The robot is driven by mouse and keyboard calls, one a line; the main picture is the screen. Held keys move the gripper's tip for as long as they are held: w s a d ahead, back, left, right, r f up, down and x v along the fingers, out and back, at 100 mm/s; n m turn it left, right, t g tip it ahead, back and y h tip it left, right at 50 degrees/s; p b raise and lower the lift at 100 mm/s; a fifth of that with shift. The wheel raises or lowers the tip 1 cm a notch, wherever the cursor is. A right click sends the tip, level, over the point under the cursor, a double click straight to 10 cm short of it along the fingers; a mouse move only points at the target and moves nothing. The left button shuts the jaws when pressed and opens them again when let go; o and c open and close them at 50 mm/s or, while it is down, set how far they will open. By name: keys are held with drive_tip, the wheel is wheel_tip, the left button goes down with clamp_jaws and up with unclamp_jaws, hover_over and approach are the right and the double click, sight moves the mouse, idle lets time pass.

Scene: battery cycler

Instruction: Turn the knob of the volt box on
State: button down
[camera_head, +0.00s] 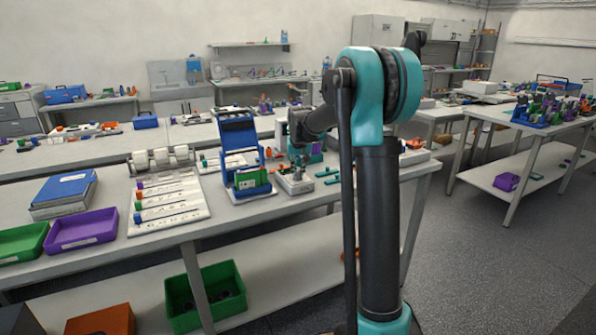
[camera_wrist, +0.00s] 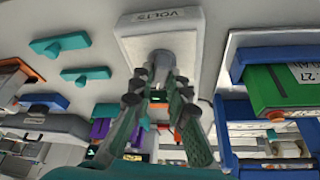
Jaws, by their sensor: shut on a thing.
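The volt box (camera_wrist: 127,33) is a pale box marked VOLTS in the wrist view. In the head view the box (camera_head: 295,184) stands near the table's front edge, just right of the blue rack. Its grey knob (camera_wrist: 160,57) shows between my fingertips in the wrist view. My gripper (camera_wrist: 160,84) has green and dark fingers on both sides of the knob and is shut on it. In the head view my gripper (camera_head: 298,165) is over the box, small and partly hidden by my arm. The knob's pointer and setting cannot be made out.
A blue rack (camera_head: 237,140) with a green battery (camera_head: 252,180) stands close left of the box. Teal T-shaped pieces (camera_wrist: 60,44) lie on its other side. A white strip board (camera_head: 168,205) and a purple tray (camera_head: 82,230) are farther left.

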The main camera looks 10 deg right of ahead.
drive_tip(key=c, duration=1.5)
unclamp_jaws()
drive_tip(key=shift+r, duration=0.1)
drive_tip(key=v, duration=1.2)
drive_tip(key=shift+n, duration=0.3)
drive_tip(key=s+d+f, duration=0.1)
drive_tip(key=s+f, duration=0.7)
drive_tip(key=s, duration=0.4)
drive_tip(key=s+d+f, duration=0.2)
drive_tip(key=s+f, duration=0.6)
drive_tip(key=s, duration=0.4)
drive_tip(key=s+d+f, duration=0.1)
drive_tip(key=s+f, duration=0.8)
drive_tip(key=s, duration=0.3)
drive_tip(key=shift+s+d, duration=0.2)
drive_tip(key=shift+s, duration=0.05)
